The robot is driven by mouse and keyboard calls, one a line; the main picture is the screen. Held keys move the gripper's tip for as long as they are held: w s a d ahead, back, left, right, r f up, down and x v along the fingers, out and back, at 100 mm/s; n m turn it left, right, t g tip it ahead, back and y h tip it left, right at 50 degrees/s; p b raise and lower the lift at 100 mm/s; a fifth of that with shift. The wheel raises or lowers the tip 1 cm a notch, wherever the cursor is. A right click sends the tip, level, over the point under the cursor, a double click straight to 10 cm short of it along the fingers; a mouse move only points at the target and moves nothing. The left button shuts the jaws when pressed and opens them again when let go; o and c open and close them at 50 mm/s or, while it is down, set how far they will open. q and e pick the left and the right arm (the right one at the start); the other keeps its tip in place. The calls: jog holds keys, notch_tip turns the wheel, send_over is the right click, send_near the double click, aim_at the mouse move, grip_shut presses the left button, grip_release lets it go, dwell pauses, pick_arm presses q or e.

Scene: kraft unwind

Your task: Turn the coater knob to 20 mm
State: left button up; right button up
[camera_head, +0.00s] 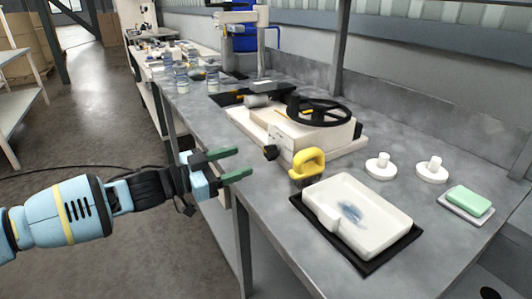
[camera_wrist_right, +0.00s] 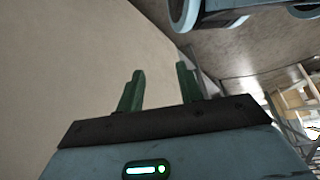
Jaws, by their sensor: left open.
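The coater (camera_head: 305,135) is a beige machine on the grey bench, with a black handwheel (camera_head: 318,111) on top. A small black knob (camera_head: 271,152) sticks out at its front left corner; its setting is too small to read. My left gripper (camera_head: 243,162) has green fingers and is open and empty. It is at the bench's front edge, left of the knob and apart from it. My right gripper (camera_wrist_right: 160,70) shows only in the right wrist view, its green fingers apart with nothing between them.
A yellow-handled tool (camera_head: 307,163) stands beside a white tray (camera_head: 393,237) on a black mat. Two white round pieces (camera_head: 381,167) and a green block (camera_head: 468,201) lie to the right. Glass jars (camera_head: 181,76) stand farther back. The floor left of the bench is open.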

aim_at(267, 153)
pick_arm(q)
jog(key=shift+w+d, duration=0.15)
jog(key=shift+d, duration=0.05)
jog(key=x, duration=0.6)
jog(key=shift+b, duration=0.35)
jog(key=shift+w+d, duration=0.25)
jog(key=shift+d, duration=0.15)
jog(key=shift+w, duration=0.1)
pick_arm(e)
jog(key=shift+s+a+f, duration=0.1)
jog(key=shift+s+f, duration=0.05)
jog(key=shift+f, duration=0.3)
pick_arm(q)
jog(key=shift+c, duration=0.4)
